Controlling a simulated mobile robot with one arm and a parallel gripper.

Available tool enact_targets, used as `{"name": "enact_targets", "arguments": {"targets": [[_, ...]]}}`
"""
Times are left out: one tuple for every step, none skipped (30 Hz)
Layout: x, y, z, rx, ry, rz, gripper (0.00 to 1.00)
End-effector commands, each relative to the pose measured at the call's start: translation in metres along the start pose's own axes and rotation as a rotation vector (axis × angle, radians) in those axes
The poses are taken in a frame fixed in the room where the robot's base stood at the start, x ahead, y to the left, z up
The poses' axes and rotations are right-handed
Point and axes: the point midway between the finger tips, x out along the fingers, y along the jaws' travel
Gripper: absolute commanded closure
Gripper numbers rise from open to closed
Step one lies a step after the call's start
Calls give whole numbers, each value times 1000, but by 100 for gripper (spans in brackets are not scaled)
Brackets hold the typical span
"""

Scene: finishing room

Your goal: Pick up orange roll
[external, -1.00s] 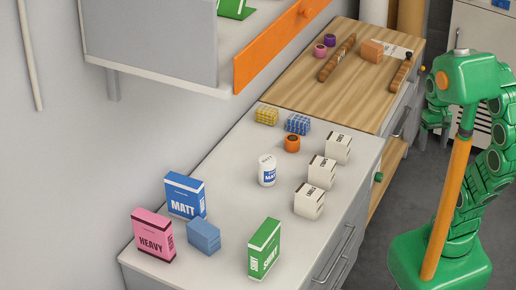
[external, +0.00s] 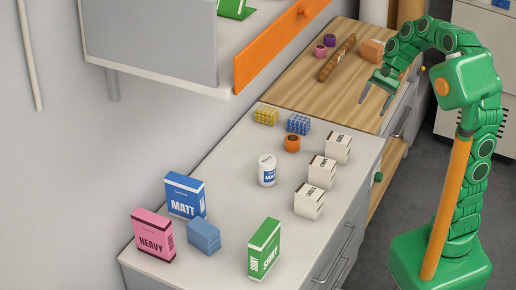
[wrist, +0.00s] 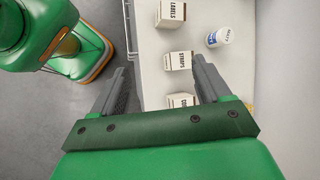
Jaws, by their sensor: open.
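The orange roll (external: 291,144) stands on the grey worktop in the external view, in front of the blue patterned block and left of the white cartons. A dark spot shows on its top. It does not show in the wrist view. My gripper (external: 374,106) is open and empty, its fingers pointing down above the front right part of the wooden counter. It is up and to the right of the roll, well apart from it. In the wrist view my open gripper (wrist: 160,64) has its two grey fingers spread, with white cartons visible below between them.
White cartons (external: 322,168) stand in a row along the worktop's right edge, beside a white bottle (external: 267,176). Yellow (external: 266,116) and blue (external: 298,124) patterned blocks sit behind the roll. An orange-fronted cabinet (external: 275,50) overhangs the back left.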

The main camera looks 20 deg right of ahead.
Motion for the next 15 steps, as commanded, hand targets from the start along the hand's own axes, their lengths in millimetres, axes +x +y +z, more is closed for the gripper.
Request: {"name": "enact_targets", "arguments": {"targets": [[2, -10, -9, 29, -18, -17, 24], [2, -17, -12, 46, -27, -30, 24], [1, -26, -18, 70, -38, -47, 24], [0, -33, -22, 87, -47, -60, 24], [0, -39, -26, 106, -57, -72, 24], [1, -47, -32, 130, -71, -87, 24], [1, -53, -37, 150, -82, -99, 24], [1, -59, -41, 167, -92, -111, 24], [0, -68, -47, 191, -106, -127, 24], [0, -74, -52, 211, -116, -138, 24], [0, -80, -57, 229, -127, -150, 24], [0, -87, -64, 254, -140, -165, 24], [0, -93, -68, 272, -151, -176, 24], [0, -98, -73, 292, -162, -187, 24], [1, -105, -80, 317, -177, -199, 24]]}}
